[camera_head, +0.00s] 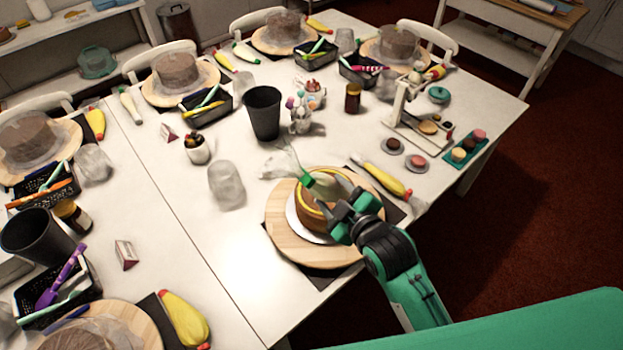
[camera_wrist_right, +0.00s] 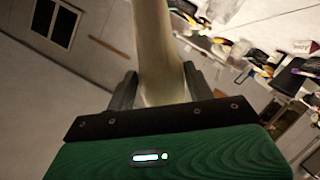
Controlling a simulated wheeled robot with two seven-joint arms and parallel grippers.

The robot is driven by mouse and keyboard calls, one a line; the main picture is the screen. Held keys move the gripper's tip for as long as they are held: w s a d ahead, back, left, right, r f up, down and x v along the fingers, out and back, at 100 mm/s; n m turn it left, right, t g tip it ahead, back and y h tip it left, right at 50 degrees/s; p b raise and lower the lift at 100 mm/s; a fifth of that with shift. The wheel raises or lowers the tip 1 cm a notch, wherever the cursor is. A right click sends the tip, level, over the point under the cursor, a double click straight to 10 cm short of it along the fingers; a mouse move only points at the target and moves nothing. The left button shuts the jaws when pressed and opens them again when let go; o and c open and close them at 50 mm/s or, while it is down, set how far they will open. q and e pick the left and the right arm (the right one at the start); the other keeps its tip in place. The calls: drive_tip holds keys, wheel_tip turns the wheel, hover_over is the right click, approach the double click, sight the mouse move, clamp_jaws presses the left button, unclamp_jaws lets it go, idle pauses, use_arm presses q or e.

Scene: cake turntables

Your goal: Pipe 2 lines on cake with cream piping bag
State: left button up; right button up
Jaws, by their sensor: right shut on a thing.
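A round cake (camera_head: 311,220) with a yellow-brown side stands on a white plate (camera_head: 297,222) on a wooden turntable (camera_head: 283,240) near the table's front edge. My right gripper (camera_head: 345,208) is at the cake's right side in the head view. In the right wrist view, my right gripper (camera_wrist_right: 160,92) is shut on a pale cream piping bag (camera_wrist_right: 160,45), which stands up between the fingers. The cake's top is partly hidden. My left gripper is not in view.
A yellow piping bag (camera_head: 385,180) lies behind the turntable to the right. A clear cup (camera_head: 226,185) and a dark cup (camera_head: 264,112) stand to the left and behind.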

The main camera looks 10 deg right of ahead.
drive_tip(key=w+a+n+g+y+p, duration=0.3)
drive_tip(key=a+n+y+p, duration=0.15)
drive_tip(key=a, duration=0.25)
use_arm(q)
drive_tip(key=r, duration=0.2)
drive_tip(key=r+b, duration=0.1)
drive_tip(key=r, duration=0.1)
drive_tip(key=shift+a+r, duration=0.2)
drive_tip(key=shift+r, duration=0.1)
use_arm(e)
drive_tip(key=shift+n+y, duration=0.25)
drive_tip(key=shift+y, duration=0.1)
drive_tip(key=f, duration=0.5)
drive_tip(key=shift+w+d+f, duration=0.25)
drive_tip(key=shift+w+d, duration=0.05)
drive_tip(key=shift+d, duration=0.1)
drive_tip(key=c, duration=0.3)
drive_tip(key=shift+c, duration=0.2)
